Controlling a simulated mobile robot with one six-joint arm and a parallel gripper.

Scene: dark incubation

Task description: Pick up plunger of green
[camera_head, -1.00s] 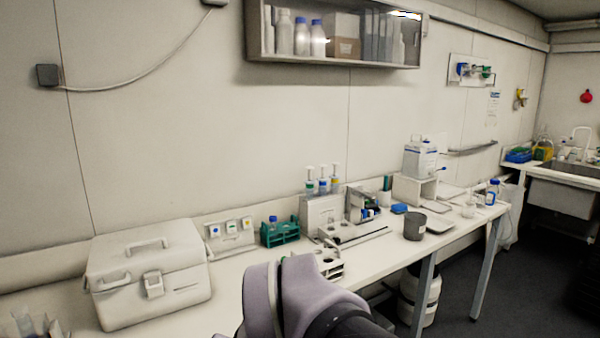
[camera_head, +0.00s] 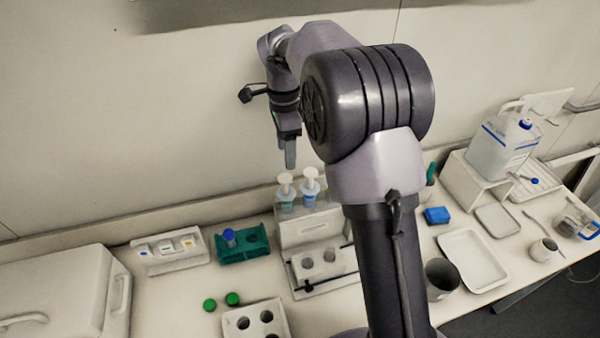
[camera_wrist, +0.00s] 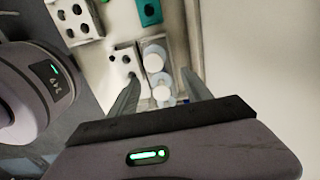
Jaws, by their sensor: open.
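The green plunger (camera_head: 285,184) has a white round top and stands upright in a white holder (camera_head: 310,228), its green label facing forward. A blue-labelled plunger (camera_head: 310,180) stands just right of it. Anything further right is hidden behind my arm. My gripper (camera_head: 290,164) points down above and close to the green plunger, open, with nothing held. In the wrist view my two fingers (camera_wrist: 159,74) are spread apart, with white round plunger tops (camera_wrist: 153,62) in the space between them. I cannot tell there which top is the green one's.
A green rack (camera_head: 242,248) with a blue-capped tube stands left of the holder. Green caps (camera_head: 232,299) and a white rack (camera_head: 255,322) lie in front. A grey cup (camera_head: 441,277) and a white tray (camera_head: 474,258) are to the right. The wall is close behind.

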